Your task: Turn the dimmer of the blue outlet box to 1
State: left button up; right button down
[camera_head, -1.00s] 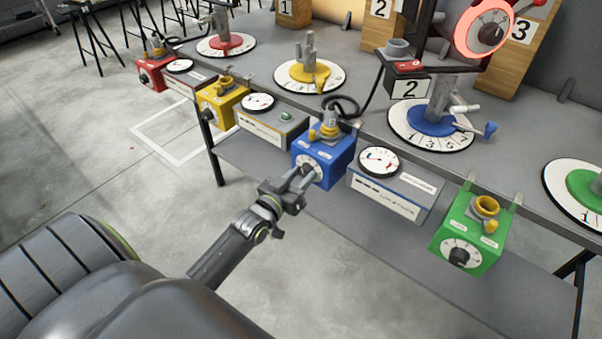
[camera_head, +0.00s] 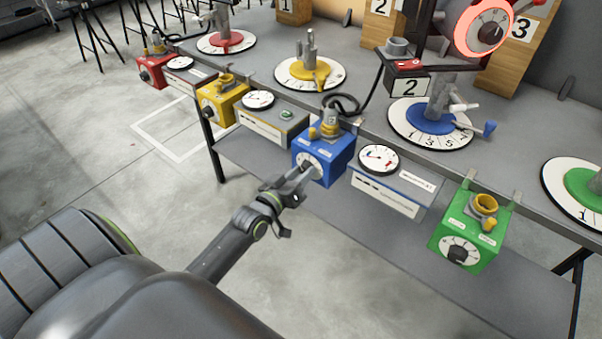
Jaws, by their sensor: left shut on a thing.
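The blue outlet box (camera_head: 324,161) hangs at the front edge of the table. It has a white dial on its front face and a yellow connector with a dark cable on top. My left gripper (camera_head: 303,176) is at the front of this box, with its fingertips shut on the dimmer knob. The gripper hides the knob and part of the dial, so I cannot read the setting. My right gripper is not in view.
A gauge unit (camera_head: 387,185) hangs right of the blue box, then a green box (camera_head: 468,225). A yellow box (camera_head: 222,101) and a red box (camera_head: 152,70) hang to the left. The grey table (camera_head: 350,75) carries numbered discs. The floor in front is clear.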

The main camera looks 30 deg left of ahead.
pick_arm(q)
jog(key=o, duration=0.8)
jog(key=shift+o, duration=0.9)
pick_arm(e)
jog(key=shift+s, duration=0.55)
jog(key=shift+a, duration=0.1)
pick_arm(q)
jog(key=s+b, duration=0.1)
jog(key=s, duration=1.6)
jog(key=shift+s+a+r+b, duration=0.2)
jog(key=shift+a+r+b, duration=0.05)
jog(key=shift+a+b, duration=0.15)
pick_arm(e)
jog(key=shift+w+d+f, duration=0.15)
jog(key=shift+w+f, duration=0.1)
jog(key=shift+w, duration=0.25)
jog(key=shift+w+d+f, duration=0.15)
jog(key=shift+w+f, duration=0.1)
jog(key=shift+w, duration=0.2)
